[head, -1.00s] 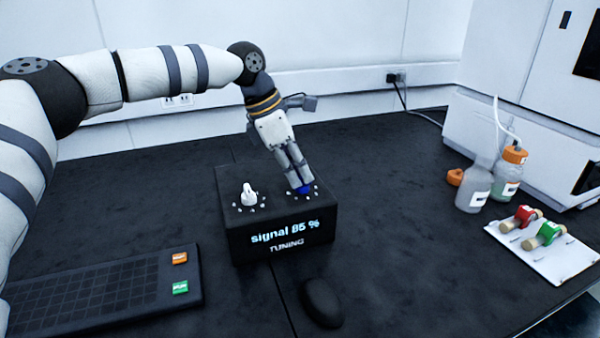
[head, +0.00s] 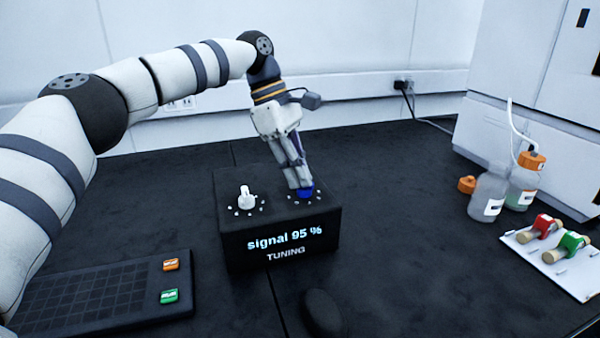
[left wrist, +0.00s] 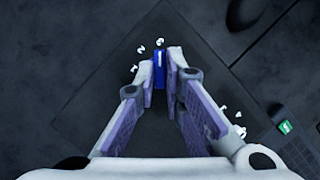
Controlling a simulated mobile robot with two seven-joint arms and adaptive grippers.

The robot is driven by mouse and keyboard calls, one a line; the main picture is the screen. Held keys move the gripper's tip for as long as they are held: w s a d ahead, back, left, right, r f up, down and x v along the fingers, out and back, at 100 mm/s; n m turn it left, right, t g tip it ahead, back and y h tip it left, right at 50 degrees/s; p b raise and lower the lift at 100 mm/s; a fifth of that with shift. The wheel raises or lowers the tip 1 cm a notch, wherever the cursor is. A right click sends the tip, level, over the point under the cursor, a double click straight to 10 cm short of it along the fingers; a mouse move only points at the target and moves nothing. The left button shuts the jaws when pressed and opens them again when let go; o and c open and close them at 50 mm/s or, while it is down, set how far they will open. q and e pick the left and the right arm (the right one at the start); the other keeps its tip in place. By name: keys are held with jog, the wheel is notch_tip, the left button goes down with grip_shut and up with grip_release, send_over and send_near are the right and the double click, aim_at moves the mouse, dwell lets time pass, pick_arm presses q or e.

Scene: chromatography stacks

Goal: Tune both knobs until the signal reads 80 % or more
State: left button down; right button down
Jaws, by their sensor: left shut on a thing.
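The black tuning box (head: 281,251) stands on the dark bench, and its front display (head: 285,238) reads "signal 95 %" above "TUNING". A white knob (head: 246,197) is on the left of its top, uncovered, with a ring of pale marks around it. A blue knob (head: 305,191) is on the right of the top. My left gripper (head: 300,188) reaches down onto the blue knob and is shut on it. In the left wrist view the blue knob (left wrist: 159,72) sits between the fingertips (left wrist: 160,75). My right gripper is not in view.
A keyboard (head: 95,299) with an orange and a green key lies front left. A black mouse (head: 322,312) lies before the box. Bottles (head: 487,195) and a white tray (head: 545,262) with red and green clipped pieces stand at the right.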

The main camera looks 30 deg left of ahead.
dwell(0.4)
pick_arm(q)
jog(key=c, duration=1.7)
grip_release()
jog(key=v, duration=0.7)
jog(key=shift+a+r, duration=0.1)
jog(key=shift+r, duration=0.15)
